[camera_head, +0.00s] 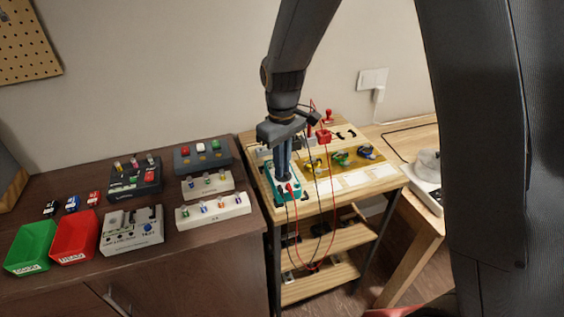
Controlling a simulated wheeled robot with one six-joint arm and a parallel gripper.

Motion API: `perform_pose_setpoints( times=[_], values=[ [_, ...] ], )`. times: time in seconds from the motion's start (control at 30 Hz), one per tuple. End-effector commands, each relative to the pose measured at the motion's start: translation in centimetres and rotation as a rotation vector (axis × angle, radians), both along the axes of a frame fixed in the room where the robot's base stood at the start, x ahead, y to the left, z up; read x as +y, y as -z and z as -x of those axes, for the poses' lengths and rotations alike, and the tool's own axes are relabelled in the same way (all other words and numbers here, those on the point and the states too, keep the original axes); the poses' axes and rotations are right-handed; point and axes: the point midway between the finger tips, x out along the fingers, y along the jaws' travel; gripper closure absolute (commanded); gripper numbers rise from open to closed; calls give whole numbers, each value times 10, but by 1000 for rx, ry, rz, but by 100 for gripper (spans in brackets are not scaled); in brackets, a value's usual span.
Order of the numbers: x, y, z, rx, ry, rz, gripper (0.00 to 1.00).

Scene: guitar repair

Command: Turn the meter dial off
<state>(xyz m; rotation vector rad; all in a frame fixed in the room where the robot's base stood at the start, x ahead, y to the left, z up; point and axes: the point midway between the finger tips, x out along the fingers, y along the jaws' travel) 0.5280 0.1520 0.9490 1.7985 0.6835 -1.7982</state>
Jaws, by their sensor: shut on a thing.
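The meter (296,194) is a small teal box on the left part of the wooden cart top, with a black lead and a red lead running from it. My gripper (284,177) points straight down over the meter, its fingers shut on the meter's dial. The dial itself is hidden by the fingers, so its setting cannot be read.
The wooden cart (375,191) also carries a red clip (324,136) and several coloured cable coils (341,158). A dark cabinet (190,252) at left holds pedals, a green bin (30,247) and a red bin (75,238). Red and black leads hang over the cart's front edge.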

Motion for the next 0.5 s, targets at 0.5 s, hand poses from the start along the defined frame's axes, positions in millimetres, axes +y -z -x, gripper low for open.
perform_pose_setpoints(
  times=[0.5],
  values=[
    [-1, -1, -1, -1, 368, -1, 100]
  ],
)
